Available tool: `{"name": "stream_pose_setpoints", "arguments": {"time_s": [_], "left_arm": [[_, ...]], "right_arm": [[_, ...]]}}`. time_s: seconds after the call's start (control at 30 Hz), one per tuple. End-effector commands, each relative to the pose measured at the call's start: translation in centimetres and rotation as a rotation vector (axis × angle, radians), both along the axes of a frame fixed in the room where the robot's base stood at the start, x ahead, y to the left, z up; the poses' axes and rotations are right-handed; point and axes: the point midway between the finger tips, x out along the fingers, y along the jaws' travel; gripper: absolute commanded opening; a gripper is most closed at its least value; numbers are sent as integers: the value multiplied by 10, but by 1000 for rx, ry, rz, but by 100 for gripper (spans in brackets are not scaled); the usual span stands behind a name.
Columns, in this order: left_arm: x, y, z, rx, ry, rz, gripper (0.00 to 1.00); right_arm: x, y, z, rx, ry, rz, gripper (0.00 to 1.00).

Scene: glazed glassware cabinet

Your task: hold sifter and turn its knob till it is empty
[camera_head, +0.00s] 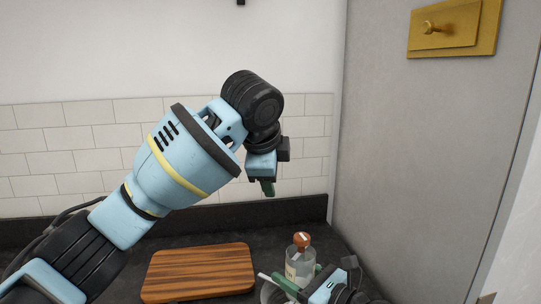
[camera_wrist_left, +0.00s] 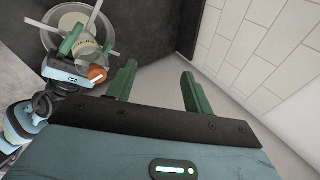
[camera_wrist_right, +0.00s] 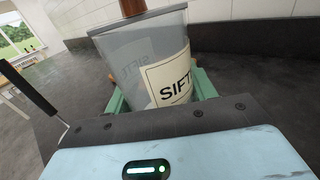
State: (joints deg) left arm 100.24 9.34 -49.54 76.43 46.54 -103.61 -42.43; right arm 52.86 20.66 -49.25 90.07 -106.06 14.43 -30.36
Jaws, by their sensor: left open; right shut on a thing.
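The sifter is a clear container (camera_head: 298,270) with a cream label; it stands at the lower middle of the head view. Its brown knob (camera_head: 301,240) is on top. My right gripper (camera_wrist_right: 160,95) is shut around the sifter's body, which fills the middle of the right wrist view (camera_wrist_right: 132,58); the knob's lower part shows at that view's top edge (camera_wrist_right: 132,7). The amount inside is unclear. My left gripper (camera_head: 266,188) is open and empty, above and left of the knob. Its fingers (camera_wrist_left: 158,90) are apart in the left wrist view, with the knob (camera_wrist_left: 97,75) left of them.
A striped wooden board (camera_head: 198,272) lies on the dark counter left of the sifter. A round clear vessel (camera_wrist_left: 48,41) shows by the sifter in the left wrist view. A grey wall (camera_head: 430,150) with a brass fitting (camera_head: 457,27) rises at the right.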

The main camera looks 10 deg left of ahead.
Motion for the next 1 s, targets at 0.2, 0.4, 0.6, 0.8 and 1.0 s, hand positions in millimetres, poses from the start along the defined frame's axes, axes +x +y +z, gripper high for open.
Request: {"name": "stream_pose_setpoints", "arguments": {"time_s": [0.2,0.4,0.6,0.8,1.0], "left_arm": [[11,3,9,164,-192,-55,52],[16,4,21,316,-354,-103,52],[17,2,29,432,-464,-138,52],[16,1,32,482,-508,-154,52],[16,1,33,487,-513,-154,52]], "right_arm": [[0,0,0,-1,1,-1,26],[0,0,0,-1,1,-1,26],[0,0,0,-1,1,-1,26],[0,0,0,-1,1,-1,26],[0,0,0,-1,1,-1,26]]}}
